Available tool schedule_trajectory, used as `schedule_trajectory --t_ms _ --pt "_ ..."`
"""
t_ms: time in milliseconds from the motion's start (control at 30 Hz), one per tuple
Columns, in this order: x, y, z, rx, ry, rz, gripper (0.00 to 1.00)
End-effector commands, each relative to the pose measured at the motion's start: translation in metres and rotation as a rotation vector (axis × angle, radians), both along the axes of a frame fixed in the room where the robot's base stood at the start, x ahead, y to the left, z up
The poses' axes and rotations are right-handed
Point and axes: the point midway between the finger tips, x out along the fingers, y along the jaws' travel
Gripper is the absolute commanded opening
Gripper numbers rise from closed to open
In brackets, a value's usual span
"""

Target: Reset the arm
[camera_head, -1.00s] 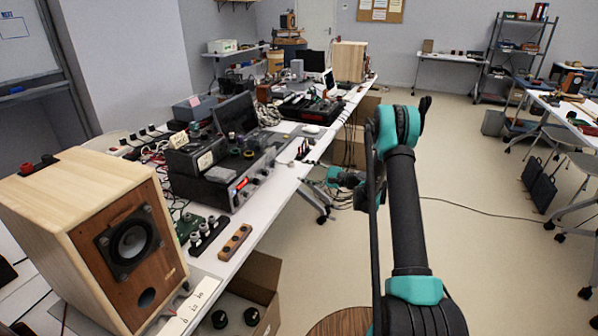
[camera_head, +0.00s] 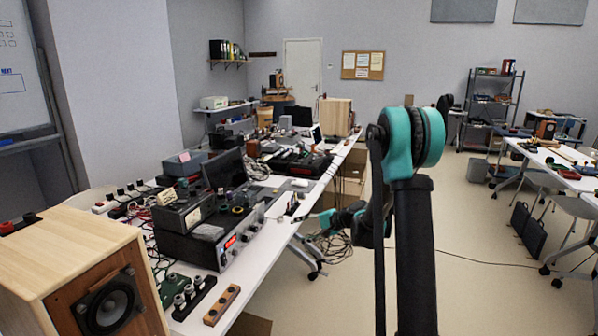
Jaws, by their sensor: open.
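My arm rises in the right half of the head view, a black link with a large teal joint at its top. Beyond it, a smaller teal and dark part of my arm ends in my gripper (camera_head: 314,217), which points left toward the edge of the long white bench (camera_head: 262,232). The gripper is open; I see nothing held in it. Its fingers are small and hard to make out, and the upright link hides part of the arm behind it.
A wooden speaker (camera_head: 82,262) stands at the front left. A black amplifier (camera_head: 212,238) with a red display is on the bench. Cables (camera_head: 330,245) hang beside the bench near my gripper. Another table (camera_head: 560,165) stands at right. The floor (camera_head: 470,215) between is mostly clear.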

Motion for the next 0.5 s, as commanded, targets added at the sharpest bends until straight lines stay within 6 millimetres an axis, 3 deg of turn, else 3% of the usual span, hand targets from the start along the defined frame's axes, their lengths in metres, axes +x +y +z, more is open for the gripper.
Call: schedule_trajectory --t_ms 200,500 --pt "-0.069 -0.024 0.011 -0.241 -0.064 0.046 0.52" --pt "-0.169 -0.071 0.008 -0.573 -0.141 0.131 0.52"
